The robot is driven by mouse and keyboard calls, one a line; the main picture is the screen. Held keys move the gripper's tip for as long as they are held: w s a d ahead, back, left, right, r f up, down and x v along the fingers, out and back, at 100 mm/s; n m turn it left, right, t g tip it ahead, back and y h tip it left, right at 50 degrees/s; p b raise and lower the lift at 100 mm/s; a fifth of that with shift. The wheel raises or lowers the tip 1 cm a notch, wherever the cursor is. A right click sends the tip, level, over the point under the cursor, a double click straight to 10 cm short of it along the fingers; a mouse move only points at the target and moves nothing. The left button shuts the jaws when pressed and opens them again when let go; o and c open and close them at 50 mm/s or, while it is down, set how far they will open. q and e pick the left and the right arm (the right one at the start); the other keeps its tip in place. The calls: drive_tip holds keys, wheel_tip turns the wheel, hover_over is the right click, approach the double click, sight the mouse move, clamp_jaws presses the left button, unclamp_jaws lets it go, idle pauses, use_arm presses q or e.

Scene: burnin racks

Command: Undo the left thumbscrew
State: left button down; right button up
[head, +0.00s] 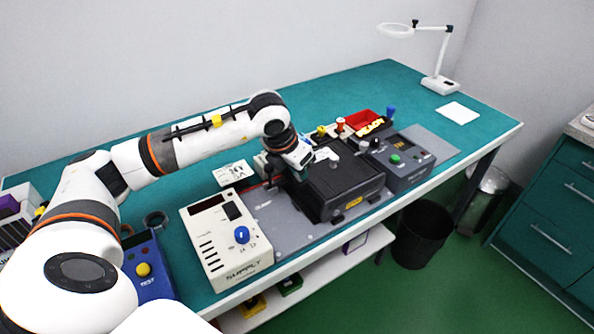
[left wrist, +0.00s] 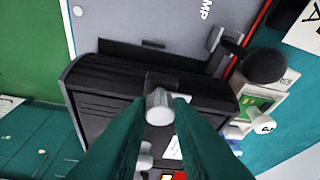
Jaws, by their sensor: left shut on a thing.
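A pale cylindrical thumbscrew (left wrist: 158,107) sits at the edge of a black ribbed box (left wrist: 205,92), between the two green fingers of my left gripper (left wrist: 160,112) in the left wrist view. The fingers are shut on its sides. In the head view my left gripper (head: 302,172) reaches down to the left end of the same black box (head: 345,183). The thumbscrew is hidden there behind the gripper. Another pale part (left wrist: 145,158) lies farther along the box, partly hidden by the fingers. My right gripper does not show in either view.
A cream supply unit (head: 222,245) stands left of the box, and a grey control unit (head: 405,160) stands right. A lever with a black ball knob (left wrist: 264,65) is close beside the box. A red bin (head: 362,119) is behind. The bench's far right is mostly clear.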

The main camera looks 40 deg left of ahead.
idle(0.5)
use_arm(q)
drive_tip(key=c, duration=1.3)
unclamp_jaws()
drive_tip(key=b+v, duration=0.2)
drive_tip(key=v, duration=1)
drive_tip(key=shift+d+r, duration=0.1)
